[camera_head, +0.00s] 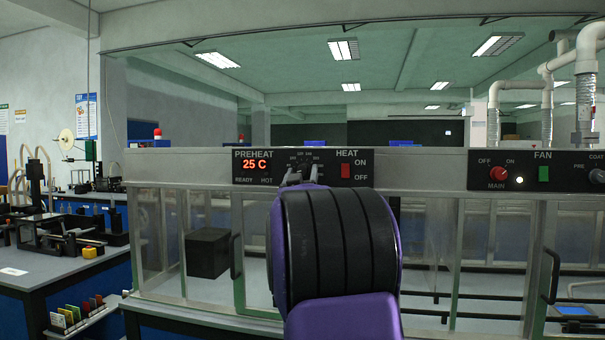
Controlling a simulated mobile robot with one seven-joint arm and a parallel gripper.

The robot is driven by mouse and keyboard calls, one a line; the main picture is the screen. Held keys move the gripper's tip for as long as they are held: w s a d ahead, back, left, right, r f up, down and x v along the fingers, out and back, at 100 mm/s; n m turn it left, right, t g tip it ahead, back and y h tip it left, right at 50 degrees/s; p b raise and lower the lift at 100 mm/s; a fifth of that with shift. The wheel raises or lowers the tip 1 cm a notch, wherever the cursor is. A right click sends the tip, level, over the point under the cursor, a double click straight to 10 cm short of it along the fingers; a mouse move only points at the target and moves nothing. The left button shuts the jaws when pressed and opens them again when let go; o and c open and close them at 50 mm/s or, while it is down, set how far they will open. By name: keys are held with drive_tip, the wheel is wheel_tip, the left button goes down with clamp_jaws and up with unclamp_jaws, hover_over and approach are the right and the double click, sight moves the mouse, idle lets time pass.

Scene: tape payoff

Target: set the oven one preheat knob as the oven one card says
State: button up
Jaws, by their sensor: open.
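The preheat panel (254,167) is a black plate on the front of the glass-walled unit. Its red display (255,164) reads 25 C, with READY and HOT below it. Small scale marks (307,143) show in an arc right of the display. The knob under that arc is hidden behind my gripper (302,174). My gripper is open, its fingertips raised in front of the panel just below the arc. Whether they touch the knob I cannot tell. No card that I can read as the oven one card shows.
A red HEAT switch (346,171) sits close right of my gripper. A FAN panel (535,171) is further right. A bench with equipment (60,270) and colored cards (75,315) stand at left.

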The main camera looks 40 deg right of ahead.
clamp_jaws()
idle(0.3)
drive_tip(key=shift+m, duration=0.4)
drive_tip(key=m+h, duration=0.1)
drive_tip(key=m, duration=0.1)
drive_tip(key=m+g+b, duration=0.1)
drive_tip(key=shift+w+a+m+g+h, duration=0.1)
drive_tip(key=shift+m+g+h, duration=0.2)
drive_tip(key=shift+m+h, duration=0.1)
drive_tip(key=m+g, duration=0.1)
drive_tip(key=m, duration=0.1)
drive_tip(key=m+h, duration=0.1)
drive_tip(key=m, duration=0.1)
drive_tip(key=shift+g+h, duration=0.3)
drive_tip(key=shift+g, duration=0.1)
drive_tip(key=m+g+p, duration=0.1)
drive_tip(key=m+g, duration=0.1)
drive_tip(key=m, duration=0.2)
drive_tip(key=m+g+h+p, duration=0.1)
drive_tip(key=m+g, duration=0.1)
drive_tip(key=m, duration=0.2)
drive_tip(key=shift+w+a+r+m, duration=0.1)
drive_tip(key=shift+w+m, duration=0.05)
drive_tip(key=shift+m, duration=0.15)
